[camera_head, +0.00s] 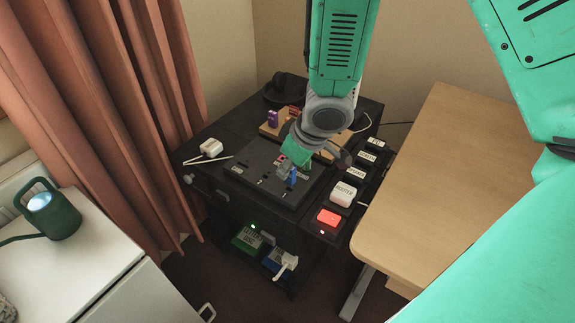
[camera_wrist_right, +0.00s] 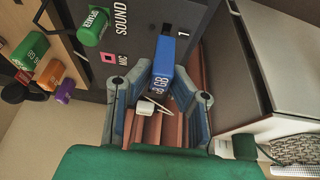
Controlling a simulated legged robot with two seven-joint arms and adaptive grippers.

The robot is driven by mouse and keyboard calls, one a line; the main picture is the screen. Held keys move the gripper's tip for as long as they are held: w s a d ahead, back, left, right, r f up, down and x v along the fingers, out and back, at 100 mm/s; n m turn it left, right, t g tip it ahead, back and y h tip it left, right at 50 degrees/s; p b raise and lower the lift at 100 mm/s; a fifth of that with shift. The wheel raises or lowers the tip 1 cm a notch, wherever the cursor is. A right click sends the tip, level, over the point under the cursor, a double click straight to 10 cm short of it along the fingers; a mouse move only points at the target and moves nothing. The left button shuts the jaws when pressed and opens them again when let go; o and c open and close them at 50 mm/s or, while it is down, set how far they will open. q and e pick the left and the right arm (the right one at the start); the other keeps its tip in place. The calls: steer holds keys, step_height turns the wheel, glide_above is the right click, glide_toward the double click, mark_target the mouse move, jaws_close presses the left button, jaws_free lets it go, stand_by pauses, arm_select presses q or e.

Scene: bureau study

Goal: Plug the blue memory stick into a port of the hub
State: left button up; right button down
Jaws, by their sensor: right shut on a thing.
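The blue memory stick (camera_head: 293,178) is upright over the dark hub panel (camera_head: 255,187) on the black cabinet. My right gripper (camera_head: 289,168) is shut on it. In the right wrist view the blue stick (camera_wrist_right: 164,62), with a printed capacity label, lies between the two grey-blue fingers of the gripper (camera_wrist_right: 162,75). Its far end is at the dark panel (camera_wrist_right: 140,50), close to the marking "1". I cannot tell whether it is in a port or just in front of one. The arm partly hides the panel in the head view. My left gripper is out of view.
A wooden holder (camera_head: 268,130) with purple and orange sticks stands behind. A green speaker plug (camera_wrist_right: 93,27) and a pink mic socket (camera_wrist_right: 107,57) are on the panel. A white case (camera_head: 211,147) lies left.

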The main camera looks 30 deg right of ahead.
steer(key=shift+f, duration=0.4)
stand_by(0.7)
steer(key=shift+f+b, duration=0.6)
steer(key=shift+f, duration=0.25)
stand_by(1.1)
steer(key=c, duration=1.4)
jaws_free()
steer(key=v, duration=1.2)
steer(key=shift+f, duration=0.1)
